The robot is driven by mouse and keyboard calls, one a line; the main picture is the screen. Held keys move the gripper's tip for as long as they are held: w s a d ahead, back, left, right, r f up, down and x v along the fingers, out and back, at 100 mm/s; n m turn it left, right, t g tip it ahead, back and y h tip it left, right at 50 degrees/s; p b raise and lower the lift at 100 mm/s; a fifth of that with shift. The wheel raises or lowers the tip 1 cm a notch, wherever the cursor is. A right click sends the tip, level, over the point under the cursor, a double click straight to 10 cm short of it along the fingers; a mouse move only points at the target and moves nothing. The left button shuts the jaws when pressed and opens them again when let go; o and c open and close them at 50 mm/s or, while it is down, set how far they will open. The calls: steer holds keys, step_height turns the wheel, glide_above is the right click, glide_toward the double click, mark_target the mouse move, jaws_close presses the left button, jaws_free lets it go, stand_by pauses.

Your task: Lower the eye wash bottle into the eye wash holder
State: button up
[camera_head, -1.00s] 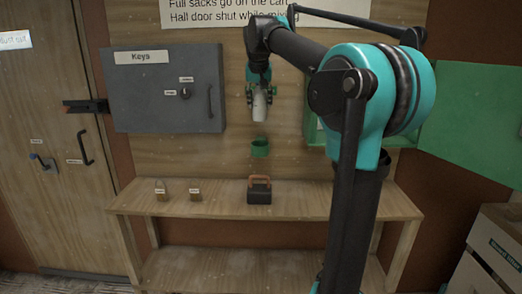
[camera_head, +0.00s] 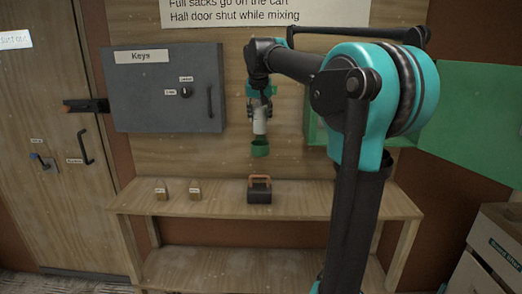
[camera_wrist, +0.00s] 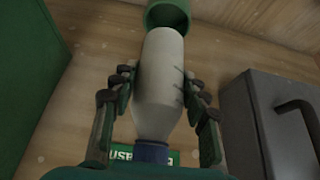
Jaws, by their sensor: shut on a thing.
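The eye wash bottle (camera_head: 260,122) is white and hangs upright in my gripper (camera_head: 260,108), which is shut on its sides. In the wrist view the bottle (camera_wrist: 160,85) lies between my two fingers (camera_wrist: 160,100), with its blue cap (camera_wrist: 151,152) at the near end. The eye wash holder (camera_head: 260,148) is a green open cup on the wooden wall panel, just below the bottle. The holder also shows in the wrist view (camera_wrist: 168,13), beyond the bottle's far end. I cannot tell whether the bottle's end has entered the rim.
A grey key cabinet (camera_head: 165,90) is left of the holder. A green open cabinet door (camera_head: 470,120) is at the right. A wooden bench (camera_head: 320,202) below carries a dark box with an orange handle (camera_head: 259,190) and two padlocks (camera_head: 195,190).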

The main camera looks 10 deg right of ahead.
mark_target(260, 123)
steer(key=shift+w, duration=0.2)
steer(key=shift+f, duration=0.1)
stand_by(0.4)
steer(key=shift+f, duration=1.6)
steer(key=shift+f, duration=0.1)
steer(key=o, duration=1.5)
steer(key=shift+c, duration=0.2)
